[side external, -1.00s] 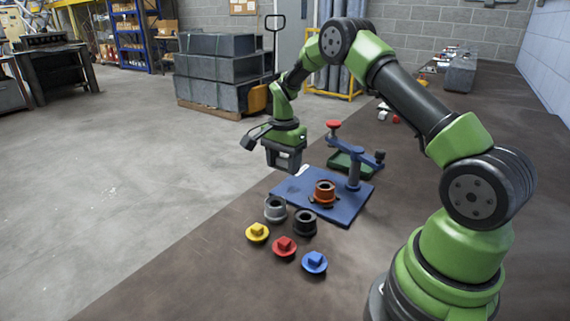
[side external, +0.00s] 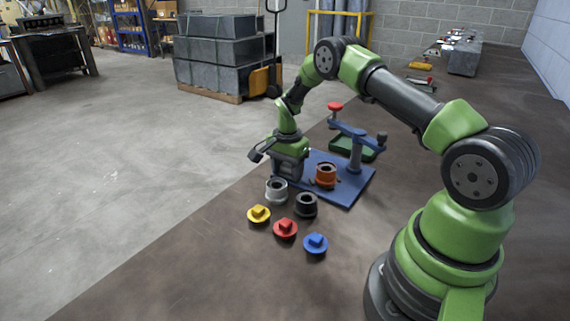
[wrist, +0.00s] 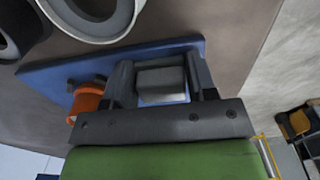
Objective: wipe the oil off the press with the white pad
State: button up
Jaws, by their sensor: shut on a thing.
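The press has a flat blue base plate (side external: 346,190), a blue post with an arm (side external: 355,150) and a red knob (side external: 335,107). An orange ring-shaped part (side external: 326,176) sits on the plate. My gripper (side external: 290,178) is low over the plate's left end, left of the orange part. In the wrist view my gripper (wrist: 162,80) is shut on a block with a grey top and a pale lower face, the white pad (wrist: 162,88). The pad is close above or on the plate; I cannot tell which. I cannot make out any oil.
A grey ring (side external: 277,190) and a black ring (side external: 306,205) stand in front of the plate. Yellow (side external: 259,214), red (side external: 285,229) and blue (side external: 316,243) plugs lie nearer. A green tray (side external: 352,148) is behind the press. The table's left front is clear.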

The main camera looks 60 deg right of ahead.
jog(key=shift+d, duration=1.5)
jog(key=a, duration=0.4)
jog(key=shift+a, duration=0.1)
notch_tip(320, 180, up, 8)
jog(key=shift+s, duration=0.1)
